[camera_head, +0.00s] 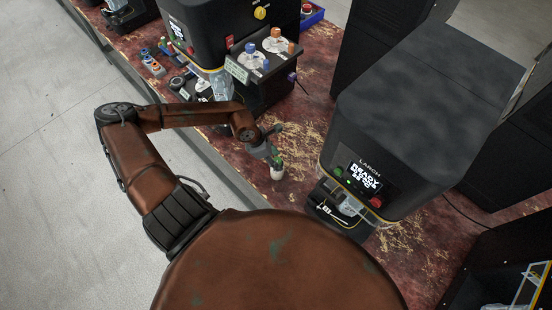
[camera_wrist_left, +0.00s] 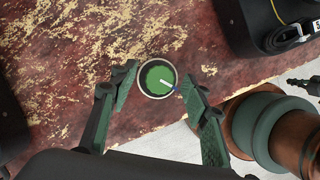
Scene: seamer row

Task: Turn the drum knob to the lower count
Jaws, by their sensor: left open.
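A black unit at the top centre of the head view carries a blue knob (camera_head: 250,48) and an orange knob (camera_head: 276,33), with white round faces around them. I cannot tell which is the drum knob, or read a count. My left gripper (camera_head: 274,143) is open below and to the right of this unit, apart from it. In the left wrist view its two fingers (camera_wrist_left: 158,88) are spread on either side of a small round pot, with nothing clearly gripped.
The small pale pot (camera_head: 278,172) with green content stands on the worn red bench (camera_head: 310,75), close to my left gripper. It also shows in the left wrist view (camera_wrist_left: 158,77). A black LARCH machine (camera_head: 400,130) reading READY stands to the right. Grey floor lies left.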

